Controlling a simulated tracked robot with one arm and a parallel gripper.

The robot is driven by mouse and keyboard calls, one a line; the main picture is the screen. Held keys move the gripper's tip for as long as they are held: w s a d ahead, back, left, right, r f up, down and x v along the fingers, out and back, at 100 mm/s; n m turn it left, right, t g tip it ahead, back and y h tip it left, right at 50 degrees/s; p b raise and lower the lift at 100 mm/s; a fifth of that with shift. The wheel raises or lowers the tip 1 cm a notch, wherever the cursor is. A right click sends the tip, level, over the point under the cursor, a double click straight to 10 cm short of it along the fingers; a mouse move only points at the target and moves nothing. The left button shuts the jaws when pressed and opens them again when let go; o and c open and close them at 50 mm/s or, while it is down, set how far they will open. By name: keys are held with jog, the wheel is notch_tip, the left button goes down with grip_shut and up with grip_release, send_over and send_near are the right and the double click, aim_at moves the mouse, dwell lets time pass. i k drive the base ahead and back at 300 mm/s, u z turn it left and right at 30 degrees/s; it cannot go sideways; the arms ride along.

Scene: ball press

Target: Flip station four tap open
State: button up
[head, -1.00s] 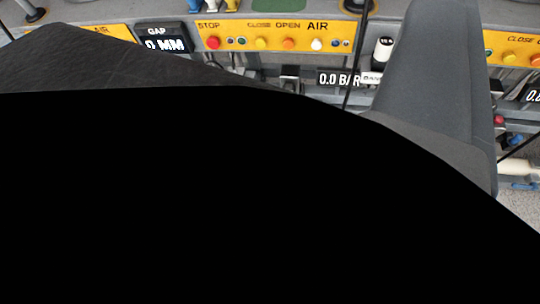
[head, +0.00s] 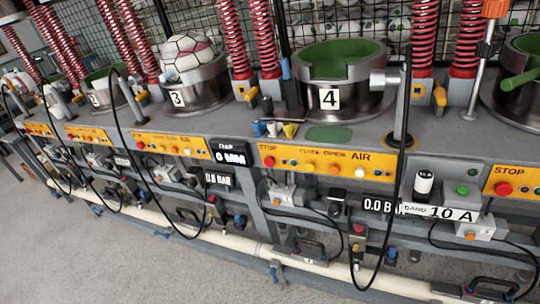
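Station four, marked by a "4" plate (head: 330,99) on its metal bowl (head: 352,108), is right of centre in the head view. Below it is a yellow panel (head: 318,162) with a red STOP button and several other buttons. A "0.0 BAR" display (head: 378,206) sits lower. Under the bench near it are small pipe fittings, including one with a red part (head: 358,229) and one with a blue part (head: 392,254). I cannot tell which is the tap or how its handle is turned. My gripper is not in view.
Station three, with a white and pink ball (head: 188,52) in its bowl, is to the left. Black hoses (head: 398,150) loop down in front of the bench. A pale pipe (head: 235,243) runs low along the front. The grey floor (head: 120,265) before it is clear.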

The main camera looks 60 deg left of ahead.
aim_at(272, 271)
jog(key=u, duration=0.1)
jog(key=k, duration=1.25)
jog(key=u, duration=1.05)
jog(key=i, duration=1)
jog(key=z, duration=0.1)
